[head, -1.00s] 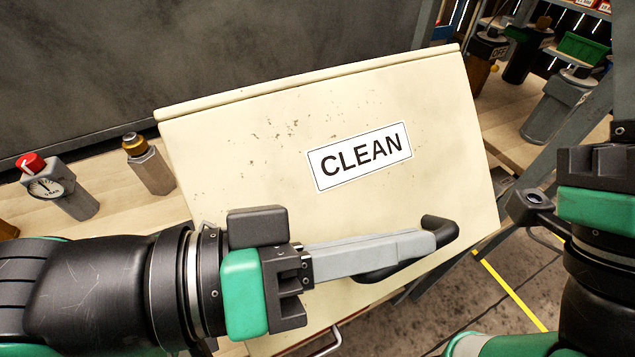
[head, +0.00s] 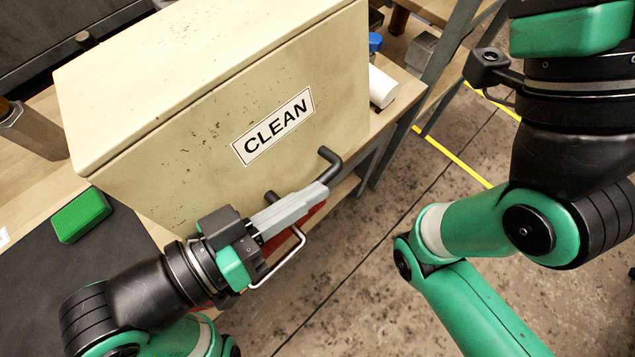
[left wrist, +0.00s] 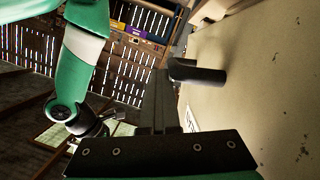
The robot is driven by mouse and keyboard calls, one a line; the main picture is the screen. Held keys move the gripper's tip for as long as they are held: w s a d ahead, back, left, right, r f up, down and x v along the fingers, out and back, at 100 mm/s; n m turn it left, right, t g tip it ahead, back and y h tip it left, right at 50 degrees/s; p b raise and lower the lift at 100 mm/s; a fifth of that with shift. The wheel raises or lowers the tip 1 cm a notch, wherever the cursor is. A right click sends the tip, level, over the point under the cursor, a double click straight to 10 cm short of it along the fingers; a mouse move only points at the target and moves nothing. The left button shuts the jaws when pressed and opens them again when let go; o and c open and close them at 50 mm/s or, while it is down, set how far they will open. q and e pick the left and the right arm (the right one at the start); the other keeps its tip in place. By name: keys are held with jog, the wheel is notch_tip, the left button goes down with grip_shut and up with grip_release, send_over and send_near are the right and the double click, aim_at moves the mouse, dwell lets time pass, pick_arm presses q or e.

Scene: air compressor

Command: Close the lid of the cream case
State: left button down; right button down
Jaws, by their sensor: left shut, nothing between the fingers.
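The cream case (head: 200,160) stands on the wooden bench in the head view, with a "CLEAN" label on its front face. Its top (head: 190,65) and front meet along a straight edge, and I see no open gap there. A black bar handle (head: 328,165) sticks out from the lower front. My left gripper (head: 322,190) is shut and empty, low in front of the case, with its tip by the handle; whether it touches I cannot tell. In the left wrist view, the handle (left wrist: 200,75) is just beyond the fingers, on the cream face (left wrist: 270,80). My right gripper is out of view.
A green block (head: 82,214) lies on a dark mat left of the case. A white cylinder (head: 382,86) stands behind its right end. A metal bar (head: 285,265) and a red part (head: 305,225) sit below my left gripper. My right arm is at the right, over open floor.

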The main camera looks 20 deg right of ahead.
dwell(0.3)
pick_arm(q)
notch_tip(320, 180, up, 5)
jog(key=s+p, duration=0.1)
jog(key=p, duration=0.2)
jog(key=s+a+r+p, duration=0.1)
jog(key=s+a+p, duration=0.4)
jog(key=a+p, duration=0.2)
jog(key=shift+s+a+p, duration=0.25)
jog(key=shift+a+p, duration=0.05)
jog(key=shift+a, duration=0.05)
